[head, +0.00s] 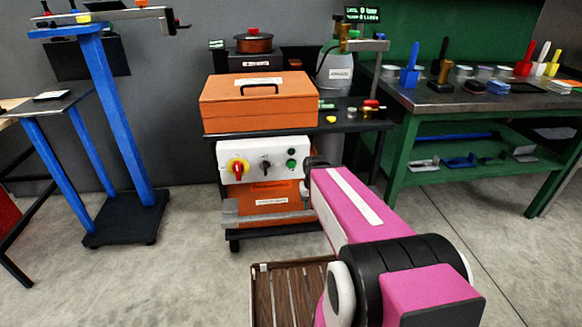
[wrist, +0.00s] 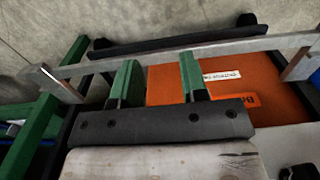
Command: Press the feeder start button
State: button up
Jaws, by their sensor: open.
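A white control panel (head: 264,160) is on the front of the cart, below an orange case. My pink arm reaches to the panel's right edge. My gripper's green fingers (wrist: 158,82) are apart and empty in the wrist view, above the orange unit (wrist: 222,88). In the head view the fingers are hidden.
A grey metal bar (head: 268,218) crosses the cart's front low down. The orange case (head: 259,100) sits on the cart top. A slatted wooden pallet (head: 285,290) lies in front. A blue stand (head: 122,140) is left, a green workbench (head: 405,150) right. Floor between stand and cart is clear.

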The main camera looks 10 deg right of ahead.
grip_shut()
dwell(1.5)
